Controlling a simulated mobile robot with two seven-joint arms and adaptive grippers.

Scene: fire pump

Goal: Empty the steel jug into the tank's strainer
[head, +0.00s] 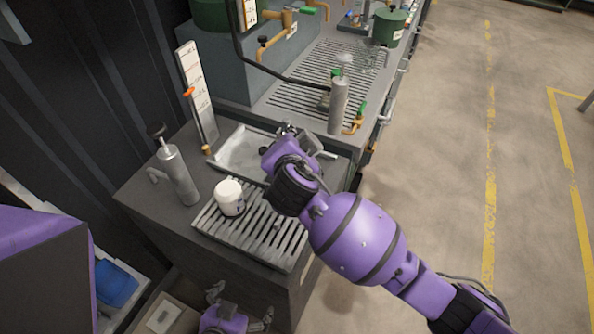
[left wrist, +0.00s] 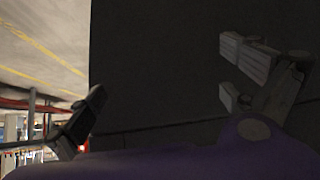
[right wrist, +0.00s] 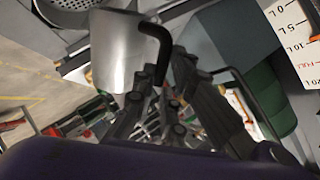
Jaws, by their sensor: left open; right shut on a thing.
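The steel jug (right wrist: 118,50) shows in the right wrist view as a shiny cylinder with a black curved handle. My right gripper (right wrist: 155,100) is shut on it at the handle. In the head view my right gripper (head: 288,140) is above the front bench beside the shallow metal tray, and it mostly hides the jug. A round perforated part (right wrist: 68,10), possibly the strainer, is cut off at the top left of the right wrist view. I cannot tell the jug's tilt or contents. My left gripper (head: 240,303) is open and empty, low in front of the bench; its spread fingers (left wrist: 165,100) face a dark surface.
Another metal cylinder (head: 338,105) stands farther back. The floor at right is clear.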

